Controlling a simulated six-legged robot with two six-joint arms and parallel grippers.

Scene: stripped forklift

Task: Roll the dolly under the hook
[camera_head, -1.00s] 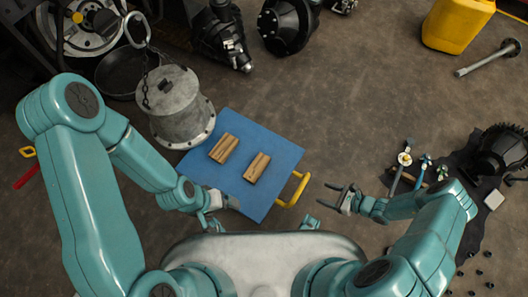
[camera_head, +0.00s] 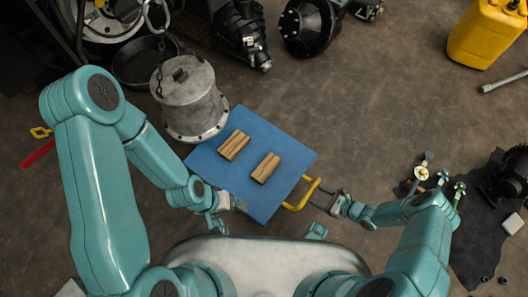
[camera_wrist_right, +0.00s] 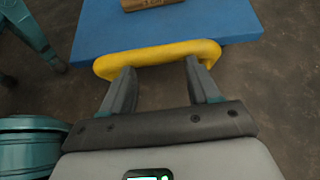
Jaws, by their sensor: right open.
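The dolly is a flat blue platform (camera_head: 225,170) carrying two wooden blocks (camera_head: 234,145) (camera_head: 266,167), with a yellow handle (camera_head: 302,194) on its right edge. My right gripper (camera_head: 314,198) is open at the handle. In the right wrist view, the fingers (camera_wrist_right: 160,72) point at the yellow handle (camera_wrist_right: 155,57), with their tips close to its bar; I cannot tell whether they touch. My left gripper (camera_head: 217,222) is near the dolly's lower left edge, its jaws too small to read. A grey metal drum (camera_head: 190,100) hangs by a chain below a ring (camera_head: 157,12), overlapping the dolly's upper left corner in view.
A black pan (camera_head: 140,65) and dark machine parts (camera_head: 238,30) (camera_head: 310,25) lie at the back. A yellow jerrycan (camera_head: 487,35) stands at the top right. A dark mat (camera_head: 480,235) with tools lies at right. Floor right of the dolly is clear.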

